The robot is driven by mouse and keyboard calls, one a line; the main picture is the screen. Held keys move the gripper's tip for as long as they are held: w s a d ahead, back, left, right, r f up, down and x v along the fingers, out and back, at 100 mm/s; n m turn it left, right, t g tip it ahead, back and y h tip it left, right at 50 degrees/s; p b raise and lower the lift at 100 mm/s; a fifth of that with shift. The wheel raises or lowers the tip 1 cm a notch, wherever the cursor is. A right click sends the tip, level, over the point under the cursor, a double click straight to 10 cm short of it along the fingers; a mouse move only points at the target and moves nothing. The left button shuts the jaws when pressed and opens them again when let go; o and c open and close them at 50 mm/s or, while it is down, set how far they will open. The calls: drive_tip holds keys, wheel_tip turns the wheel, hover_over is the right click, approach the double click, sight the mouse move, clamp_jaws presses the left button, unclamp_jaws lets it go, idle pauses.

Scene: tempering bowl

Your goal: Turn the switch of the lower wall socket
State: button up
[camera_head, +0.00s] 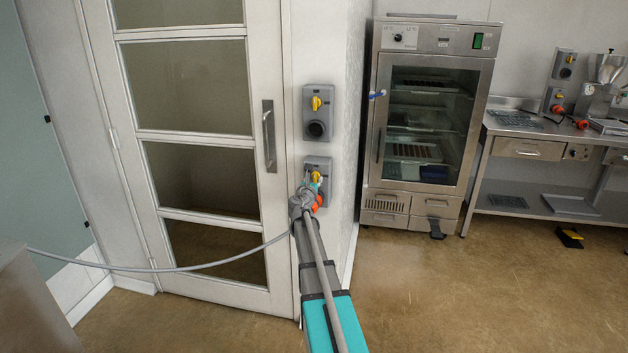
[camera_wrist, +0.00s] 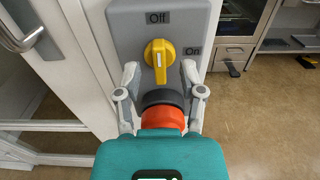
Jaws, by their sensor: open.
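The lower wall socket (camera_head: 312,162) is a grey box below the upper one on the wall right of the door. In the wrist view its plate (camera_wrist: 127,35) has an "Off" label at the top and "On" at the right. Its yellow switch (camera_wrist: 159,55) has its white mark upright, towards "Off". An orange plug (camera_wrist: 163,118) sits in the black outlet below the switch. My gripper (camera_wrist: 160,73) is open, its fingers left and right of the switch's lower part, with gaps visible. In the head view my gripper (camera_head: 314,186) partly covers the socket.
The upper wall socket (camera_head: 319,100) with a yellow switch is above. A glass-paned door (camera_head: 195,135) with a bar handle (camera_head: 269,136) is on the left. A grey cable (camera_head: 180,270) crosses in front of it. A steel cabinet (camera_head: 430,120) stands right; floor between is clear.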

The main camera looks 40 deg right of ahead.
drive_tip(key=shift+w+d, duration=0.4)
drive_tip(key=shift+d, duration=0.05)
clamp_jaws()
